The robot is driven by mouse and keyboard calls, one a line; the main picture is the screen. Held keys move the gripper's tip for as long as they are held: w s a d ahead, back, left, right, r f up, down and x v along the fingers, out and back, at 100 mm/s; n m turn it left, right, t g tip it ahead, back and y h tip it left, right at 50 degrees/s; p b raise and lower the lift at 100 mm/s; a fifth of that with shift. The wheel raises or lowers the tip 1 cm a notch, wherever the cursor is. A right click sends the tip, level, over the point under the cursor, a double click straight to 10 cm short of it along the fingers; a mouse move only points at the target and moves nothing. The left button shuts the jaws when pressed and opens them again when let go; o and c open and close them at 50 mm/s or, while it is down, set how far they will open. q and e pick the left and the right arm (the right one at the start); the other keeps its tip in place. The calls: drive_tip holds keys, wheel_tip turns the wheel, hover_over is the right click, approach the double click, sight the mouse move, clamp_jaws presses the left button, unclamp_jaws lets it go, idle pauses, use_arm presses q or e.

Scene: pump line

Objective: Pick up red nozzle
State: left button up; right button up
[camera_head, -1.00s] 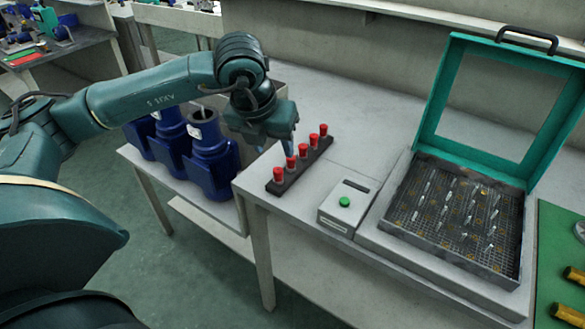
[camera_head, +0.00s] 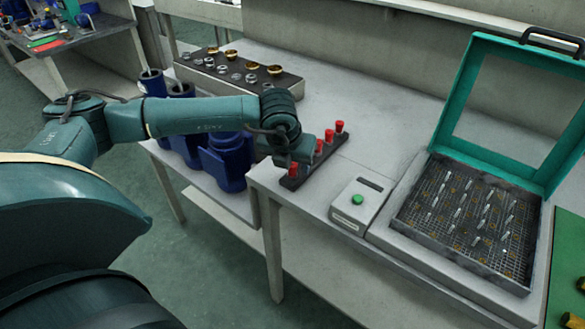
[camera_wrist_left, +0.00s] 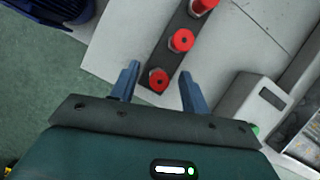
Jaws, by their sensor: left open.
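Several red nozzles stand upright in a row on a dark rack near the front left of the white table. In the head view the nearest red nozzle (camera_head: 292,170) is at the front end of the dark rack (camera_head: 320,161). My left gripper (camera_head: 300,162) is over the front part of the rack and hides part of the row. In the left wrist view the fingers of the left gripper (camera_wrist_left: 160,88) are open, with the end nozzle (camera_wrist_left: 158,80) between them near the tips. A second nozzle (camera_wrist_left: 181,40) stands just beyond the fingertips. My right gripper is not in view.
A grey box with a green button (camera_head: 357,199) stands right of the rack. Further right is a teal-lidded case (camera_head: 470,215) holding a mesh tray with small metal parts. Blue pump bodies (camera_head: 222,165) stand on a lower bench at left. A block with brass and metal rings (camera_head: 290,88) is behind my arm.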

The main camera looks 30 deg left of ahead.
use_arm(q)
drive_tip(key=shift+w+a+f, duration=0.1)
drive_tip(key=shift+w+f, duration=0.05)
drive_tip(key=shift+f, duration=0.3)
clamp_jaws()
